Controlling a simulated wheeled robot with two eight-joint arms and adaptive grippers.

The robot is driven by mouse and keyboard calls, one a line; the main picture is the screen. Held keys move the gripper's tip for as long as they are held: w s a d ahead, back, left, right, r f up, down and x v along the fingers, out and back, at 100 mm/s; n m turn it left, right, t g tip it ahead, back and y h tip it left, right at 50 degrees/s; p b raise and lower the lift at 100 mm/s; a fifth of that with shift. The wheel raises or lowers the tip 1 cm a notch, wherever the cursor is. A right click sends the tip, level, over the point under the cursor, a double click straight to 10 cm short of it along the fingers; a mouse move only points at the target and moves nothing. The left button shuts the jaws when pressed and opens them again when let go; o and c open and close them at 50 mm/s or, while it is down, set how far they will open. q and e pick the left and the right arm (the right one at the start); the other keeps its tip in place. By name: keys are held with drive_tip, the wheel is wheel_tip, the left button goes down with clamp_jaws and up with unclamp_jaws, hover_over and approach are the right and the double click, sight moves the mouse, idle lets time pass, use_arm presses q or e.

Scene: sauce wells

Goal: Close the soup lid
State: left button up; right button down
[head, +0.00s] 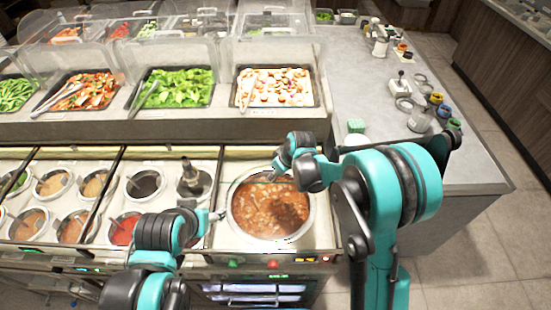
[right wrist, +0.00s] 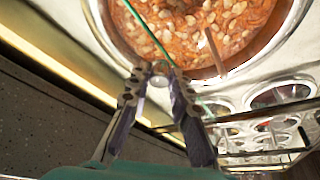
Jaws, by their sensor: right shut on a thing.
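The soup pot (head: 233,212) is a wide round well of reddish-brown soup, its surface uncovered in the head view. Its rim also shows in the right wrist view (right wrist: 103,30). My right gripper (right wrist: 160,76) is shut on a small round grey knob (right wrist: 159,81) at the pot's edge. Thin green lines run from the knob, apparently the edge of the clear soup lid (right wrist: 150,30); its full outline and tilt are hard to tell. In the head view my right gripper (head: 272,176) is at the pot's back rim. My left gripper (head: 219,214) is by the pot's left side, its fingers too small to read.
Several smaller sauce wells (head: 76,226) lie left of the pot. A raised shelf with salad trays (head: 180,112) under clear covers stands behind. A thin brown handle (right wrist: 214,52) stands in the soup. A grey counter with jars (head: 420,122) is at right.

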drive_tip(key=s, duration=2)
drive_tip(key=shift+b, duration=0.45)
drive_tip(key=c, duration=1.4)
unclamp_jaws()
drive_tip(key=shift+o, duration=0.2)
drive_tip(key=v, duration=1.2)
